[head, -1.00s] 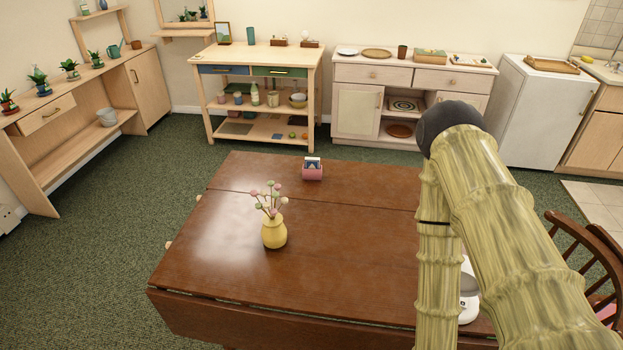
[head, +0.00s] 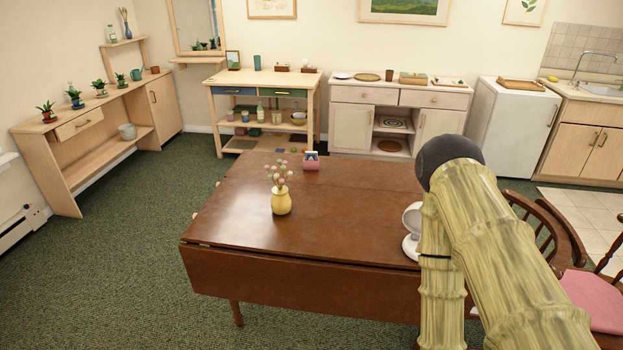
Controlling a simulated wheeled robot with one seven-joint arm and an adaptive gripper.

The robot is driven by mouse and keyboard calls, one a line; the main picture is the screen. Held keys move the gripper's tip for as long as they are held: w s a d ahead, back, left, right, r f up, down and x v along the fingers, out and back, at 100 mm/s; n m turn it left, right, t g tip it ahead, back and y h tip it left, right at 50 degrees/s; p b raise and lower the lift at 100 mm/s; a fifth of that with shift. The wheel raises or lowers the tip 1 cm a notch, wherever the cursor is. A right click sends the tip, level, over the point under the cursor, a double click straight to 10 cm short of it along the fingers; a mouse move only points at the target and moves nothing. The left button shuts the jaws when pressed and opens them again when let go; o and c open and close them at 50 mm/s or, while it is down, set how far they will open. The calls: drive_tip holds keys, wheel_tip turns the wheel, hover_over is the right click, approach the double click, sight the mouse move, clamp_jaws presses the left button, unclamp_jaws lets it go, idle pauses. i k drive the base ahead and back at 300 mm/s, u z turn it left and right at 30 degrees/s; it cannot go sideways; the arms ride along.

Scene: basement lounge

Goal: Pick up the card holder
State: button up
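A small pink holder with a dark and white top (head: 311,162), which looks like the card holder, stands upright near the far edge of the brown wooden table (head: 340,220). Its details are too small to make out. My arm, with a bamboo-like surface, fills the lower right of the head view. My gripper does not show in this view, so I cannot see its fingers or whether it holds anything.
A yellow vase with flowers (head: 281,200) stands on the table left of the middle. A white round-headed object (head: 411,232) is partly behind my arm. Chairs (head: 545,235) stand at the right. Green carpet (head: 130,265) is clear at the left.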

sight(308, 165)
drive_tip(key=u, duration=1.25)
drive_tip(key=i, duration=1.45)
drive_tip(key=z, duration=0.55)
